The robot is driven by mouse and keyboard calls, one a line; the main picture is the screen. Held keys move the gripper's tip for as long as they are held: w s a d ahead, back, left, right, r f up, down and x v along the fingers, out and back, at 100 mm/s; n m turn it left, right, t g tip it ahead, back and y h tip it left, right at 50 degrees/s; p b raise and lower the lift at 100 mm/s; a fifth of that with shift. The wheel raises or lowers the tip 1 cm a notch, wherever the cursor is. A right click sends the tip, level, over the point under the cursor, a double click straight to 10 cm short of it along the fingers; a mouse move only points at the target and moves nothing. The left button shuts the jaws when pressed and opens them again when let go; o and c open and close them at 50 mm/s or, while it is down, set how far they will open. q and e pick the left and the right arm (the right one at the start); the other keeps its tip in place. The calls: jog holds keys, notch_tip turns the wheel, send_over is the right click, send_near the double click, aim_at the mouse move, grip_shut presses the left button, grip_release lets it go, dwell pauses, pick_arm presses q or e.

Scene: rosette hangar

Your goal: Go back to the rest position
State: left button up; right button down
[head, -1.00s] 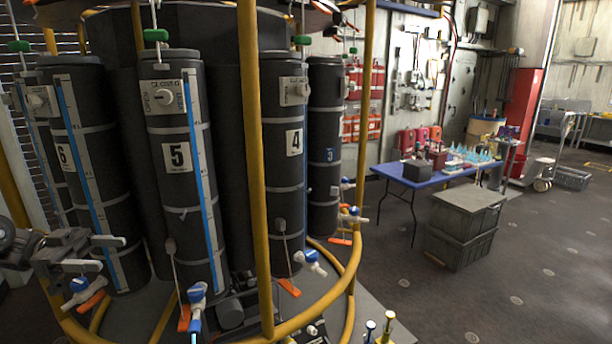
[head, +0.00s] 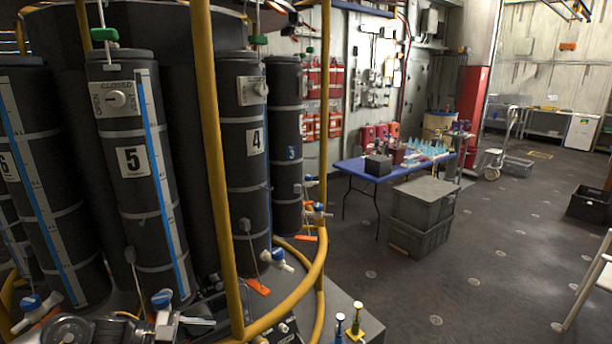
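My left gripper (head: 190,322) shows at the bottom left of the head view, cut off by the lower edge. It is low in front of the rosette's cylinder 5 (head: 133,190), and I see nothing held in it. Its fingertips are too cut off to tell how far apart they are. My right gripper is not in view. The rosette also carries cylinder 4 (head: 246,175), and its valves with blue and orange handles sit near the lower ends.
Yellow rails (head: 208,150) ring the rosette close on the left. A blue table (head: 360,171) with small items stands beyond, with stacked grey crates (head: 422,210) before it. A black crate (head: 590,207) and a white tubular frame (head: 585,290) are at right. The middle floor is open.

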pick_arm(q)
jog(key=s+d+f+n+t+y, duration=0.55)
jog(key=d+f+n+t, duration=0.2)
jog(key=d, duration=0.35)
jog(key=s+a+f+n+g+y, duration=0.2)
jog(key=s+a+n+g+y, duration=0.15)
jog(key=s, duration=0.45)
jog(key=s+a+f+n+g+y, duration=0.2)
jog(key=s+a+f+n, duration=0.15)
jog(key=s, duration=0.45)
jog(key=s+a+f+n+g+y, duration=0.2)
jog(key=s+a+y, duration=0.15)
jog(key=s, duration=0.35)
notch_tip(320, 180, down, 36)
jog(key=s+r+g+b, duration=0.1)
jog(key=s+g+b, duration=0.1)
jog(key=b, duration=0.8)
jog(key=s+a+f+b, duration=0.2)
jog(key=s+f+b, duration=0.2)
jog(key=s+f, duration=0.4)
jog(key=s+a+f+b, duration=0.3)
jog(key=s+f, duration=0.5)
jog(key=f, duration=0.8)
jog(key=shift+s+f+g+b, duration=0.3)
jog(key=shift+f+g+b, duration=0.1)
jog(key=shift+b, duration=0.25)
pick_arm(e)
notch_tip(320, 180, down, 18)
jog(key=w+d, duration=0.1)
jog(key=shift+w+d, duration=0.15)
